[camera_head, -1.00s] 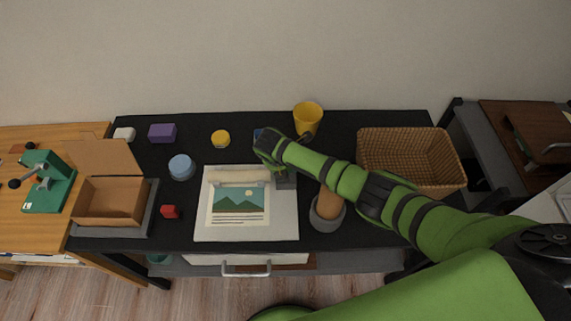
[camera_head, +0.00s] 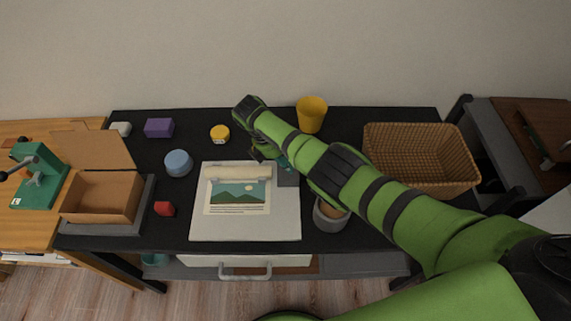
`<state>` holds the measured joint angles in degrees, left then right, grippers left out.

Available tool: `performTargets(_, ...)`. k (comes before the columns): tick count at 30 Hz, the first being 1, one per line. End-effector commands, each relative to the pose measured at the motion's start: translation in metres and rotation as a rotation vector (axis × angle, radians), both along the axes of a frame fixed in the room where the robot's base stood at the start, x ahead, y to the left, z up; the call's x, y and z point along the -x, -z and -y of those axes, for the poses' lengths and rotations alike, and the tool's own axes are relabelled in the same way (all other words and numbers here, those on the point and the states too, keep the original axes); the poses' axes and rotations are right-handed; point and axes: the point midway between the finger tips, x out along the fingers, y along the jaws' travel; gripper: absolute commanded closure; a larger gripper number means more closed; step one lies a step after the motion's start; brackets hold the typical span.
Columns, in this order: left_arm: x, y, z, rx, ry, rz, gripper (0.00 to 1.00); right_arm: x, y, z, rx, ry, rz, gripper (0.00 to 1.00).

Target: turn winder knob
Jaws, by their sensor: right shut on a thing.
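A white board (camera_head: 272,226) lies at the front middle of the black table. A cream roller (camera_head: 238,172) runs across its back part, and a printed sheet (camera_head: 238,195) with a mountain picture hangs from it toward the front. A grey block (camera_head: 288,177) stands at the roller's right end. My right gripper (camera_head: 271,157) is at this end, shut, with its fingers partly hidden by my wrist and forearm. The winder knob itself is hidden there; the gripper appears to be closed on it. My left gripper is out of view.
A grey pot (camera_head: 328,222) stands close beside my right forearm. A yellow cup (camera_head: 311,115) and wicker basket (camera_head: 417,185) lie beyond the arm. An open brown box (camera_head: 103,198), red piece (camera_head: 164,209), blue round tub (camera_head: 178,163) and yellow tin (camera_head: 220,133) are on the left.

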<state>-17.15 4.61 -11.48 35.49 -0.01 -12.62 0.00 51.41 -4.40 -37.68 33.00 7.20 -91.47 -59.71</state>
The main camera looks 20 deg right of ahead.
Motion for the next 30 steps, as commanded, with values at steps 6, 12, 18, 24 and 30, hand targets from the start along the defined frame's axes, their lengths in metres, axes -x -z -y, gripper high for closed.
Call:
performTargets(6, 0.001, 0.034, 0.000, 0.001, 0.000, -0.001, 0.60, -0.005, 0.003, 0.004, 0.010, 0.210, 0.008, 0.89)
performTargets(12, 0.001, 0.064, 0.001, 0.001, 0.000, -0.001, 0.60, -0.005, 0.004, 0.005, 0.011, 0.402, 0.007, 0.89)
performTargets(18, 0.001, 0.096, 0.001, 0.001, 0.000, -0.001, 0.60, -0.005, 0.005, 0.006, 0.012, 0.591, 0.007, 0.89)
performTargets(24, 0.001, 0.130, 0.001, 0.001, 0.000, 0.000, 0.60, -0.006, 0.006, 0.007, 0.012, 0.781, 0.006, 0.89)
performTargets(30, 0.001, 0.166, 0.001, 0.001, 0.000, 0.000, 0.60, -0.006, 0.006, 0.008, 0.011, 0.971, 0.006, 0.89)
